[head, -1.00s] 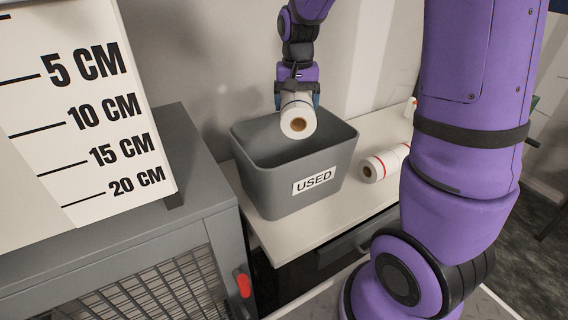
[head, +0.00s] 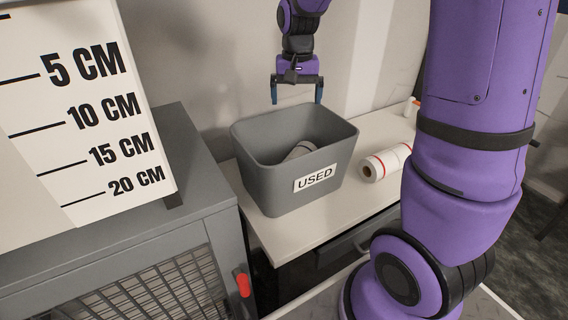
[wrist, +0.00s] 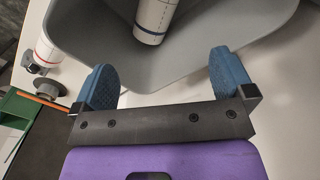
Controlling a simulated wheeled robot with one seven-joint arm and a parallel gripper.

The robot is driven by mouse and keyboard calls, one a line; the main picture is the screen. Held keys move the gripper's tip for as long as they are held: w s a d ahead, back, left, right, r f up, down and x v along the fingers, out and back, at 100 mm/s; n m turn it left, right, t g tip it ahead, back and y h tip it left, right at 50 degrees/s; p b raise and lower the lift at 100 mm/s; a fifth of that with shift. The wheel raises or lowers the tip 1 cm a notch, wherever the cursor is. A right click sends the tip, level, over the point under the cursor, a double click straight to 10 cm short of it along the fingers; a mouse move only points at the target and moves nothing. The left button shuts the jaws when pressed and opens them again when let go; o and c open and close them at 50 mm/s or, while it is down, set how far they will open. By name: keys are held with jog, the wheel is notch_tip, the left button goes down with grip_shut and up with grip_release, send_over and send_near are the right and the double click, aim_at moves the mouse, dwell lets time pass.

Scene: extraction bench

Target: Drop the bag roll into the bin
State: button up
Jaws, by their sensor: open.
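The grey bin (head: 262,180) labelled USED stands on the white bench top. In the wrist view the roll in the bin (wrist: 154,20) shows a red line and blue marks. My gripper (head: 297,98) is open and empty above the bin's back rim, fingers pointing down. In the wrist view its blue fingertips (wrist: 160,72) are wide apart with nothing between them, and the roll is apart from them.
A second white roll with red stripes (head: 386,162) lies on the bench (head: 350,205) right of the bin. A small white bottle (head: 411,106) stands farther back. A grey cabinet (head: 150,215) and a large centimetre scale board (head: 75,150) fill the left.

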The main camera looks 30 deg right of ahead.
notch_tip(320, 180, up, 8)
jog(key=shift+r, duration=0.2)
dwell(0.5)
jog(key=s+a+r+n+t, duration=0.2)
jog(key=s+a+n, duration=0.1)
jog(key=s, duration=0.8)
jog(key=s+a+r+n+t, duration=0.2)
jog(key=s+a+n+t, duration=0.1)
jog(key=s, duration=0.9)
jog(key=shift+s+a, duration=0.25)
jog(key=shift+s, duration=0.05)
